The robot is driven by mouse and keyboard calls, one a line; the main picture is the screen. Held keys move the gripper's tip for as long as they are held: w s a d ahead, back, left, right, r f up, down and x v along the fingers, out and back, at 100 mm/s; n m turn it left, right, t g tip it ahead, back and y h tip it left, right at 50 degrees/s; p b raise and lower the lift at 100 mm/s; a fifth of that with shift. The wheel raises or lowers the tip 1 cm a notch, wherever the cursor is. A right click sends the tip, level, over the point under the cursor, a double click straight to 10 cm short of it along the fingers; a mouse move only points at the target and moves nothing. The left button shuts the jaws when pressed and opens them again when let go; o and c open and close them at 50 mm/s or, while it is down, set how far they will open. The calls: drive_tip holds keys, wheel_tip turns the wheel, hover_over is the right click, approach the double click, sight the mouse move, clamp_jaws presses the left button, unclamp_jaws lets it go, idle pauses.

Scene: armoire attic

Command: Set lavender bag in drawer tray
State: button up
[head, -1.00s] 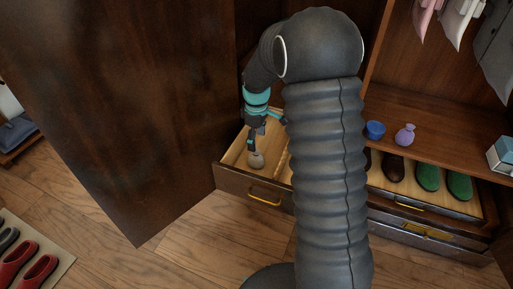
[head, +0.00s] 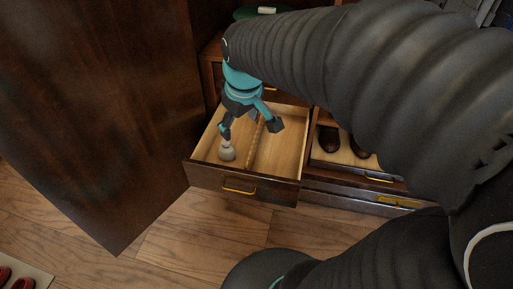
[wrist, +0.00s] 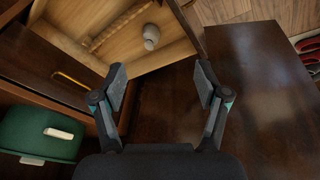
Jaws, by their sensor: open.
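A small pale grey pouch (head: 227,152) rests in the left compartment of the open wooden drawer (head: 240,186), near its front. A divider (head: 256,150) runs front to back beside it. My gripper (head: 250,128) is over the drawer with its fingers spread and nothing between them. In the head view one finger overlaps the line of sight just above the pouch. In the wrist view my gripper (wrist: 160,86) is open and the pouch (wrist: 151,36) lies beyond the fingertips, clear of them. No purple pouch shows now; my arm covers much of the right side.
A tall dark wooden door panel (head: 90,110) stands left of the drawer. Brown shoes (head: 328,140) sit in the compartment to the right. A green box with a white handle (wrist: 40,132) is at the wrist view's left. Red shoes (wrist: 308,52) are at its right.

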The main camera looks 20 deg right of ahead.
drive_tip(key=s+r+m+t, duration=0.1)
drive_tip(key=s+m, duration=0.3)
drive_tip(key=s, duration=0.9)
drive_tip(key=shift+t, duration=0.6)
